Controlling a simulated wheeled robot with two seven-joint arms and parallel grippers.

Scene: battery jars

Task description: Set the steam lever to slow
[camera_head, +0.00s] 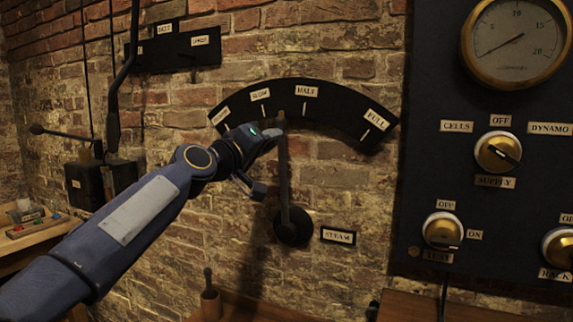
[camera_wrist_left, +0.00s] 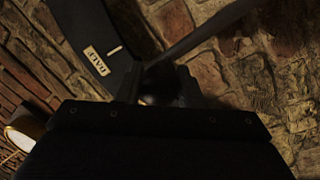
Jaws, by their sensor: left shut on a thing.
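The steam lever (camera_head: 284,175) is a dark rod rising from a round black pivot (camera_head: 293,228), next to a plate reading STEAM (camera_head: 338,236). It stands nearly upright, its top between the SLOW (camera_head: 260,93) and HALF (camera_head: 306,91) marks of the black arc scale (camera_head: 345,115). My left gripper (camera_head: 272,136) is shut on the lever near its upper end, partly hiding it. In the left wrist view, the fingers (camera_wrist_left: 160,88) reach toward the rod (camera_wrist_left: 205,35) beside the HALF label; the grip point is dark. My right gripper is out of view.
A dark panel (camera_head: 425,185) with a gauge (camera_head: 516,40) and several knobs stands at the right. Black wall boxes with another lever (camera_head: 113,120) are at the left. A wooden handle (camera_head: 209,298) stands below. The brick wall below the scale is mostly bare.

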